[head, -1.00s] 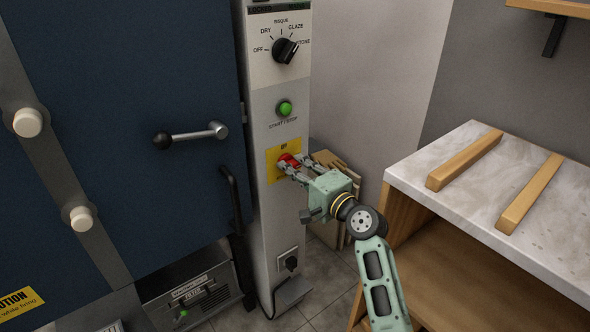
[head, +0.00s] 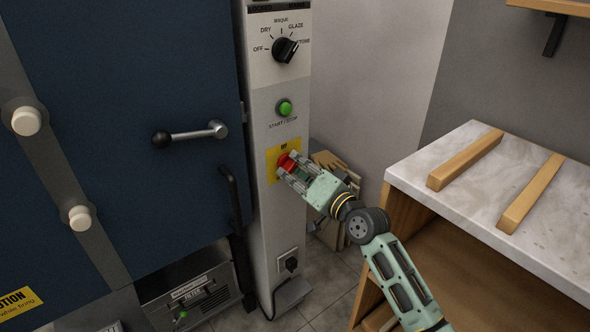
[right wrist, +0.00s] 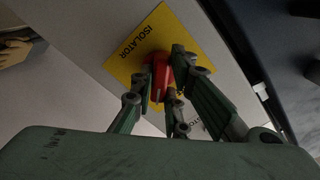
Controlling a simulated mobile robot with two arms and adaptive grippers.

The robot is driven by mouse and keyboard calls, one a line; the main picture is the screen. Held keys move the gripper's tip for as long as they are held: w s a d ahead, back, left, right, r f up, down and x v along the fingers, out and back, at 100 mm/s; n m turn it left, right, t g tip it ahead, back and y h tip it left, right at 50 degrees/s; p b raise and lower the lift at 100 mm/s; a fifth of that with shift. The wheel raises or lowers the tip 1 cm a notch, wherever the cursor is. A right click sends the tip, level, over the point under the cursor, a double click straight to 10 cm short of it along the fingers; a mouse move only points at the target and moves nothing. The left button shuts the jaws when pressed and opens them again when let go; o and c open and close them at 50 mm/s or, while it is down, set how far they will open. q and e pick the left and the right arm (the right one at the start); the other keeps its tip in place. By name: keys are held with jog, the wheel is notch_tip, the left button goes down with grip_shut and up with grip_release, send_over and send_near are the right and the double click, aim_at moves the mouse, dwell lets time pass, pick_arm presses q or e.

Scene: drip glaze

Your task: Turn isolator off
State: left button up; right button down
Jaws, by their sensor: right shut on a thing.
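The red isolator switch (head: 286,162) sits on a yellow plate (head: 271,167) on the front of the grey control column. My right gripper (head: 291,166) is at the switch, its fingers shut on the red handle. In the right wrist view the red handle (right wrist: 160,80) lies between the fingers, in front of the yellow plate (right wrist: 128,68) marked ISOLATOR. The fingers hide part of the handle, and its exact angle is hard to tell. My left gripper is not in view.
Above the switch are a green button (head: 285,108) and a black dial (head: 285,50). A blue door with a lever handle (head: 190,134) stands left of the column. A shelf unit with a marbled top (head: 475,185) stands close to the right of my arm.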

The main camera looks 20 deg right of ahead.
jog(key=shift+f+n, duration=0.1)
jog(key=shift+n, duration=0.9)
jog(key=n+p, duration=0.3)
jog(key=n, duration=0.4)
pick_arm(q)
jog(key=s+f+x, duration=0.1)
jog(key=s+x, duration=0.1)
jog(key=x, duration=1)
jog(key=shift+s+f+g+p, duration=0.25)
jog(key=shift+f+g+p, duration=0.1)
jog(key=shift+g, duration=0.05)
pick_arm(e)
jog(key=shift+n, duration=0.5)
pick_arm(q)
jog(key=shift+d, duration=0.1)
pick_arm(e)
jog(key=c, duration=1.7)
grip_release()
jog(key=shift+s, duration=0.1)
